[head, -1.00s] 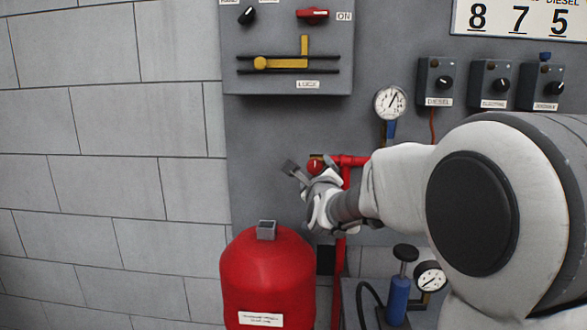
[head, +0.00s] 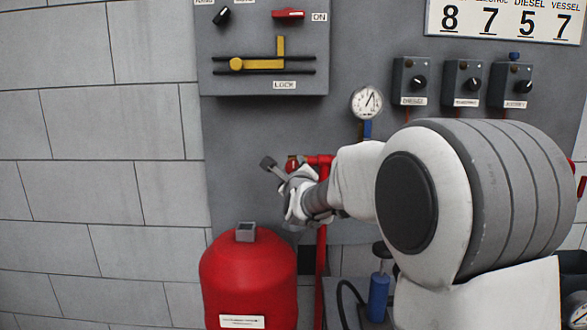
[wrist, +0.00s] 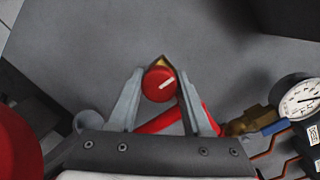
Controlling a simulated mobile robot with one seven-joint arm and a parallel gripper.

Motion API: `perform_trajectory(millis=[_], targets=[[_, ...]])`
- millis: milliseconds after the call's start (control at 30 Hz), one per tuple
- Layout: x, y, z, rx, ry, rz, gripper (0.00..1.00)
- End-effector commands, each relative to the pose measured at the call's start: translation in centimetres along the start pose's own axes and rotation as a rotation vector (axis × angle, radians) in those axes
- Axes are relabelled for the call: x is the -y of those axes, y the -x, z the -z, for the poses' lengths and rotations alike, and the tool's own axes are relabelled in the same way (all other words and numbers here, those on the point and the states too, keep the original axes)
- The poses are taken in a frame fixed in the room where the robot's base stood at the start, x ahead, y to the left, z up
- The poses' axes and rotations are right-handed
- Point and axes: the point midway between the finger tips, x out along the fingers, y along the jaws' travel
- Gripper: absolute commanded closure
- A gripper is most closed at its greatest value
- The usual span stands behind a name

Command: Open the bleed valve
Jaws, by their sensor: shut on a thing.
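The bleed valve knob (wrist: 158,85) is round and red, with a white mark tilted toward the upper right and brass behind it. In the wrist view my gripper (wrist: 160,75) has one finger on each side of it, shut on it. In the head view the knob (head: 292,164) is a small red spot on the red pipe, partly hidden by my gripper (head: 283,168). The finger contact is hidden there.
A red tank (head: 250,275) stands just below my gripper. A pressure gauge (head: 367,102) is to the upper right, with a blue fitting under it. A grey lever box (head: 225,85) juts from the panel above. A blue cylinder (head: 378,298) stands low at the right.

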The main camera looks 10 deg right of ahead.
Motion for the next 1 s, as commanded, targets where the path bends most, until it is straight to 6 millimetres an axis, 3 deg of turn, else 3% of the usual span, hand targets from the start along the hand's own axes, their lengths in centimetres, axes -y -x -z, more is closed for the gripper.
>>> perform_trajectory(millis=[467,1000], targets=[[-0.17,0.04,0.08,-0.006,0.076,-0.008,1.0],[-0.13,0.02,-0.01,-0.039,0.533,-0.043,1.0]])
